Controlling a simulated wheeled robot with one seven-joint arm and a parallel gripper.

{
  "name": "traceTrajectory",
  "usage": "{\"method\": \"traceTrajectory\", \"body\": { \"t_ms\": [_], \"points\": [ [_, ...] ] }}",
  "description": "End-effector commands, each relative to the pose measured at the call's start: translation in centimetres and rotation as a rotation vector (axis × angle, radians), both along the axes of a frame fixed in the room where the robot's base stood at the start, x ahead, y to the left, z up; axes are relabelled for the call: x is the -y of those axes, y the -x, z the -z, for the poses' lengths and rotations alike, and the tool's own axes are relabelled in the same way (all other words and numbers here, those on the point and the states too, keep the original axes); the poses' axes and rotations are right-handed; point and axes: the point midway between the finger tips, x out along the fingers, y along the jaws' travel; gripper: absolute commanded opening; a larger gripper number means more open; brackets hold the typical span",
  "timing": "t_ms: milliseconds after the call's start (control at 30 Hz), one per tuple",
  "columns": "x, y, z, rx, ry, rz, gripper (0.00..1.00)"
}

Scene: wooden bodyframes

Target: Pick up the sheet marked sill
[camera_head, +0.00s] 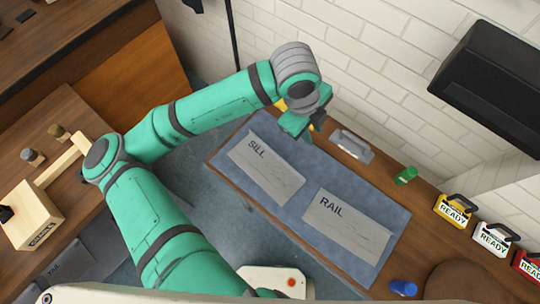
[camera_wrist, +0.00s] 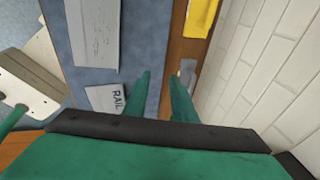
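The sheet marked SILL (camera_head: 266,172) is a flat grey rectangle lying on the blue mat (camera_head: 300,206), towards its upper left end in the head view. A similar sheet marked RAIL (camera_head: 348,226) lies to its lower right, apart from it. My gripper (camera_head: 298,128) is above the bench's wall side, just beyond the SILL sheet's upper right edge. In the wrist view my gripper (camera_wrist: 160,76) has its two green fingers apart with nothing between them. There the SILL sheet (camera_wrist: 93,36) is left of the fingers, its label out of frame, and the RAIL sheet (camera_wrist: 103,98) is partly hidden below.
A grey metal tool (camera_head: 351,146) and a green cylinder (camera_head: 405,175) stand along the wall side. A yellow object (camera_wrist: 201,16) is near my gripper. READY-labelled boxes (camera_head: 453,211) stand right; a blue item (camera_head: 403,287) is at the near end. The brick wall (camera_head: 385,85) is close.

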Motion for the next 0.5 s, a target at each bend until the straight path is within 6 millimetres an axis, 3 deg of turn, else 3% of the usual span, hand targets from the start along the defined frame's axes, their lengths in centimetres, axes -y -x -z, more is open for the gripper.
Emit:
{"method": "traceTrajectory", "body": {
  "t_ms": [33,100,200,367,500],
  "points": [
    [-2.1,0.3,0.3,-0.016,-0.067,0.005,0.24],
    [-4.5,0.8,0.6,-0.042,-0.142,0.016,0.24],
    [-7.0,1.4,0.8,-0.070,-0.216,0.025,0.24],
    [-8.7,1.9,1.3,-0.094,-0.265,0.028,0.24],
    [-8.9,2.0,3.3,-0.098,-0.266,0.025,0.24]
  ]
}}
